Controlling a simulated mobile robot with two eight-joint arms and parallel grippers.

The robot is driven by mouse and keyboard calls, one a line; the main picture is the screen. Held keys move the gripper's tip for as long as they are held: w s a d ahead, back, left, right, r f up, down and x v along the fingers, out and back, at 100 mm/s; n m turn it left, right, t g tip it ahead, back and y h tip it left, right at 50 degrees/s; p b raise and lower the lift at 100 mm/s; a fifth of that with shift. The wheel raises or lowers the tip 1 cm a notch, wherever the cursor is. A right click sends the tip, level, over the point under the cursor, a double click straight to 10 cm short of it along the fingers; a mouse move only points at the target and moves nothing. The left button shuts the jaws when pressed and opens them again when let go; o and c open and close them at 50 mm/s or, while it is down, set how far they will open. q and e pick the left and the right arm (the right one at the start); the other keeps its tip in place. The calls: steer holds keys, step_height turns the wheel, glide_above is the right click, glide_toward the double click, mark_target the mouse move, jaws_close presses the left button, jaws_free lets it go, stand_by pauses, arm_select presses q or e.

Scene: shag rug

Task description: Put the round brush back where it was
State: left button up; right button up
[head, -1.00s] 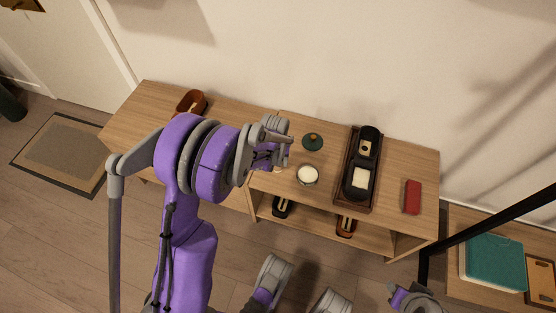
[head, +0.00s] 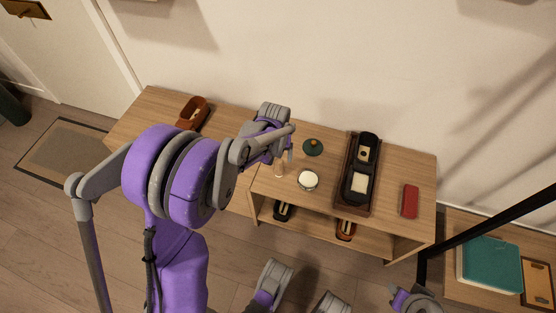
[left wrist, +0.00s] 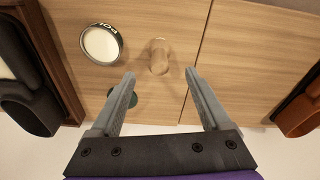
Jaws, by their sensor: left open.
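A small upright piece of pale wood, which looks like the round brush's handle (left wrist: 158,57), stands on the shelf top. It lies just beyond and between the fingertips of my left gripper (left wrist: 160,74), touching neither. My left gripper is open and empty. In the head view the same small wooden piece (head: 279,170) shows just below my left gripper (head: 280,157). The brush's bristles cannot be made out. A round tin with a white top (head: 308,180) stands to its right. A dark green disc with a small knob (head: 313,147) lies behind the tin, partly hidden by a finger in the wrist view.
A dark tray (head: 350,205) holding a black brush stands right of the tin. A red block (head: 410,201) lies farther right. A brown oval container (head: 193,113) stands at the left. Shoes (head: 346,229) sit on the lower shelf. The wooden top (head: 225,122) between container and brush is largely clear.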

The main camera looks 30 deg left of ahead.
arm_select(q)
steer(key=r, duration=0.3)
steer(key=shift+s+r+p, duration=0.15)
steer(key=shift+s+p, duration=0.1)
steer(key=shift+p, duration=0.05)
steer(key=s+d+r+m+t, duration=0.1)
steer(key=s+d+r, duration=0.1)
steer(key=s, duration=0.5)
steer(key=s+d+r+m+t, duration=0.1)
steer(key=s+d+r+m, duration=0.1)
steer(key=s+d, duration=0.3)
steer(key=s+d+r+m+t, duration=0.1)
steer(key=s+d+r, duration=0.2)
steer(key=s, duration=0.6)
steer(key=shift+s+d+r+m, duration=0.2)
steer(key=shift+r+m, duration=0.1)
steer(key=shift+r, duration=0.1)
